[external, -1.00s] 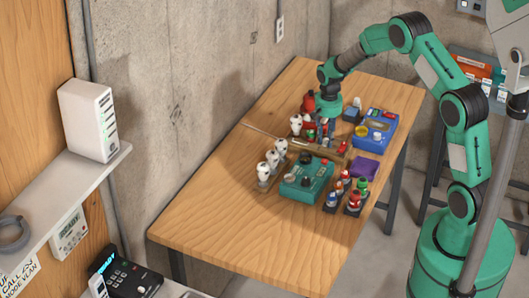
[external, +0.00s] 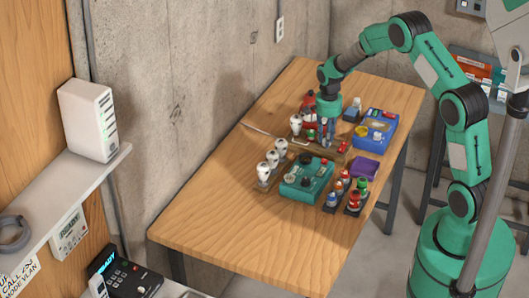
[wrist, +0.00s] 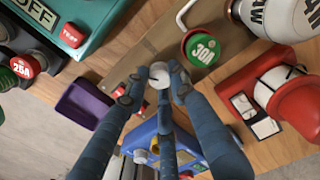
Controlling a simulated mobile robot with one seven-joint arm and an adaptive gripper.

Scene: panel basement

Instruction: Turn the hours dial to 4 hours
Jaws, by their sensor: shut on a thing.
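My gripper (wrist: 158,88) is shut, with its blue fingers around a small pale grey round knob (wrist: 159,72). The knob has a darker mark on its face, but I cannot read any figures or tell for sure that it is the hours dial. In the external view my gripper (external: 326,143) points down over the wooden strip on the table, between the white bulb-shaped pieces and the blue box. The teal box (external: 307,182) with dark knobs stands in front of it. The fingers partly hide the knob and the blue box (wrist: 165,125) below.
A green 30A piece (wrist: 201,49), a red-capped piece (wrist: 296,98) and a purple tray (wrist: 84,104) lie close around the fingers. The blue box (external: 382,122) stands to the right. The table's (external: 240,222) near end is clear.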

